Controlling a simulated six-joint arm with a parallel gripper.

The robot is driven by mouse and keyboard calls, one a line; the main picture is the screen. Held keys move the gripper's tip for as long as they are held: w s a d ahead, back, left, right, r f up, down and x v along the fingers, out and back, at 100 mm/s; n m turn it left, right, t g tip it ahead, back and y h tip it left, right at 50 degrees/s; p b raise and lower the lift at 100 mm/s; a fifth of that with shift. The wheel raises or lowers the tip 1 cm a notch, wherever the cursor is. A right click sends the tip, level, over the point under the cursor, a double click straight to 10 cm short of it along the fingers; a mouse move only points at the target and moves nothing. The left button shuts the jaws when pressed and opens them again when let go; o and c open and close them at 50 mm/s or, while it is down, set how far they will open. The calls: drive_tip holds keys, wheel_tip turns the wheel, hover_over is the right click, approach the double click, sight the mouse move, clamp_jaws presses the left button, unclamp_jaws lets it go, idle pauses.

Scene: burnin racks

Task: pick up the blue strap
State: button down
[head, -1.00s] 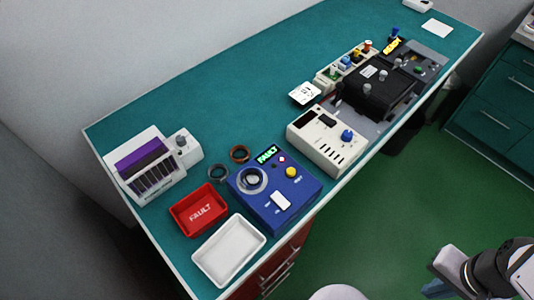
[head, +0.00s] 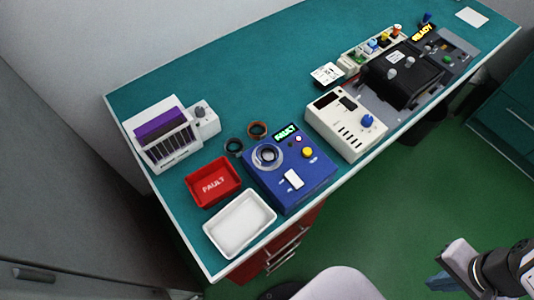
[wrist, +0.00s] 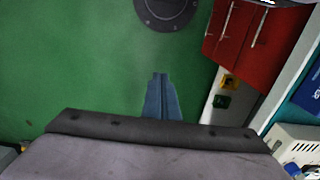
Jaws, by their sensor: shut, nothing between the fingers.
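I cannot pick out a clearly blue strap. Two strap-like rings lie on the teal bench: a dark ring (head: 234,145) and a brown ring (head: 257,130). A pale ring surrounds the dark round spot on the box, whose display reads FAULT. My gripper (head: 437,283) is at the lower right in the head view, over the green floor and away from the bench. In the wrist view its blue-grey fingers (wrist: 160,76) are together and empty.
A white tray (head: 240,224) sits at the near edge. A white rack with purple inside (head: 163,134) stands at left. A beige instrument (head: 345,124) and a black machine (head: 402,72) stand farther right. The rear middle of the bench is clear. The wrist view shows red drawers (wrist: 250,40).

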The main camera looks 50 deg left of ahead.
idle(0.3)
drive_tip(key=c, duration=1.9)
unclamp_jaws()
drive_tip(key=shift+o, duration=0.2)
